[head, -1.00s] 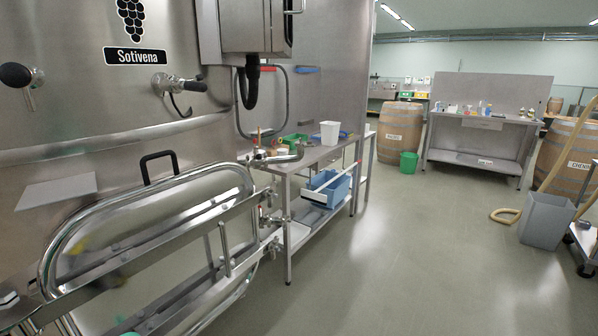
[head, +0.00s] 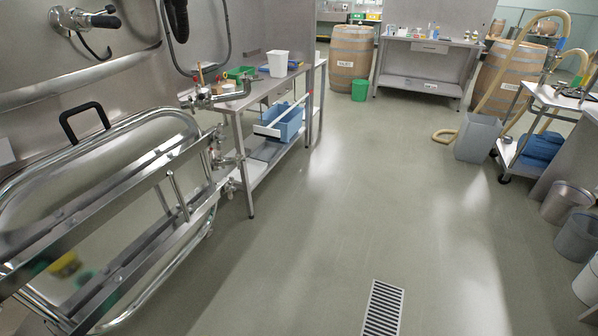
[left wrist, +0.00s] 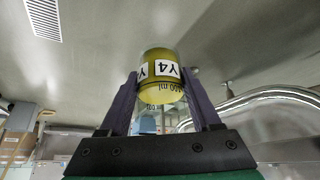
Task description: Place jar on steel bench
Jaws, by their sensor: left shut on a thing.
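The jar (left wrist: 158,85) shows in the left wrist view, with yellow content, a white label reading "Y4" and a millilitre scale. My left gripper (left wrist: 160,74) is shut on it, one finger on each side, above the floor. A steel bench (head: 245,103) with a lower shelf stands left of centre in the head view, beside the steel vats. A second steel bench (head: 425,84) with a back panel stands farther off. Neither of my grippers shows in the head view, and my right gripper is in no view.
The near bench carries a white container (head: 278,64) and a green tray (head: 240,72); a blue bin (head: 283,124) sits below. An oval vat door frame (head: 110,205) juts out at left. A grey bin (head: 477,138) and trolley stand right. The middle floor is clear.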

